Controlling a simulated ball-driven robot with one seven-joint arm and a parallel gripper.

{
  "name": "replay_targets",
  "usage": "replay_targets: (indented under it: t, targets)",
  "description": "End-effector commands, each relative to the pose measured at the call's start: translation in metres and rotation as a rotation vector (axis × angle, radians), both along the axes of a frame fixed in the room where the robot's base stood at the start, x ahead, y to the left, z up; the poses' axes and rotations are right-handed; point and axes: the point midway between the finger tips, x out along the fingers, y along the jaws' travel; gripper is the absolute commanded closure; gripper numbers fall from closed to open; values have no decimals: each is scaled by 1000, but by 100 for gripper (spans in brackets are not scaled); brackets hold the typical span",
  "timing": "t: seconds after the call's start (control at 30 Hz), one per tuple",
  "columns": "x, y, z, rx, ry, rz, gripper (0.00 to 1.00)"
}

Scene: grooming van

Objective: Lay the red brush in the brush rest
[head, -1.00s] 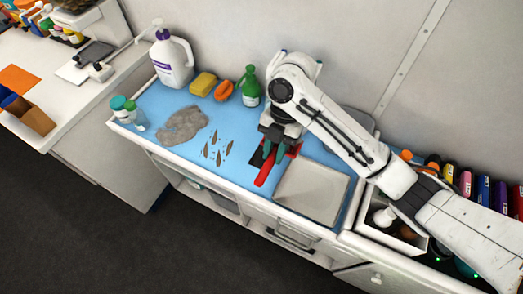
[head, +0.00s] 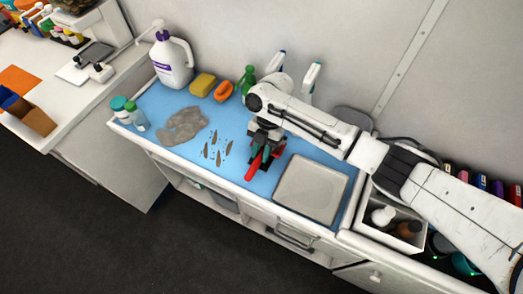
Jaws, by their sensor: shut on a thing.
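The red brush (head: 254,168) is in my gripper (head: 265,148), over the blue mat (head: 258,189) in the middle of the counter. My gripper is shut on it. One red end sticks out toward the counter's front edge, and the rest is partly hidden by the fingers. I cannot tell whether the brush touches the mat. A shallow grey tray (head: 311,190) lies on the mat just right of the brush, apart from it. I cannot tell whether this tray is the brush rest; no other clear rest shows.
A grey fur pile (head: 183,126) and dark clippings (head: 217,152) lie left of the brush. A white jug (head: 172,62), yellow sponge (head: 203,84), orange item (head: 224,91) and green bottle (head: 247,80) stand behind. A white bin (head: 392,238) is at right.

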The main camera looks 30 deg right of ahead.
Motion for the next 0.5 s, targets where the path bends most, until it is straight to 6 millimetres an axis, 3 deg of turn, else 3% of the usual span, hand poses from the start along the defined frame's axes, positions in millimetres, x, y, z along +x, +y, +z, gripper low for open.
replay_targets:
  t: [0.5]
  targets:
    - [0, 0, -9, 1, 1, 0, 100]
